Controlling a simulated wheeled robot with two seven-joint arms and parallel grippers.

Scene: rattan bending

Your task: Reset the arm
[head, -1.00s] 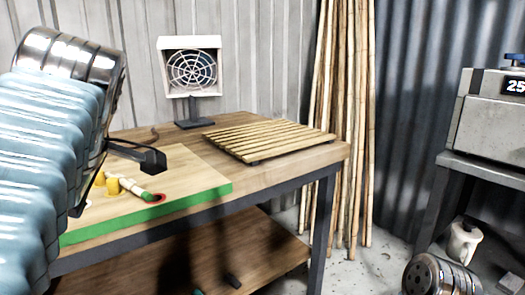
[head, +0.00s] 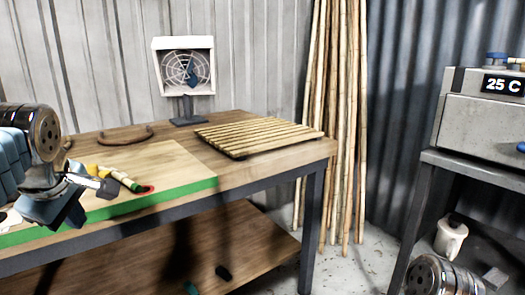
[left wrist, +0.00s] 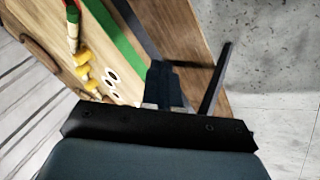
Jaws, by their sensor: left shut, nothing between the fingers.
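My left arm comes in at the left edge of the head view. My left gripper (head: 74,214) hangs over the front left part of the workbench, by the green front edge of the board (head: 185,187). In the left wrist view its dark fingers (left wrist: 165,72) are together with nothing between them. A light rattan piece (head: 122,179) with a green band and red end lies on the board beyond the gripper, next to yellow pegs. It also shows at the top left of the left wrist view (left wrist: 73,28). My right gripper is not in view.
A curved brown piece (head: 124,137) lies at the bench's back left. A fan (head: 186,72) and a slatted rack (head: 258,135) stand on the bench. Tall poles (head: 335,130) lean on the wall. A steel box reading 25 C (head: 482,118) and a white jug (head: 451,238) are at right.

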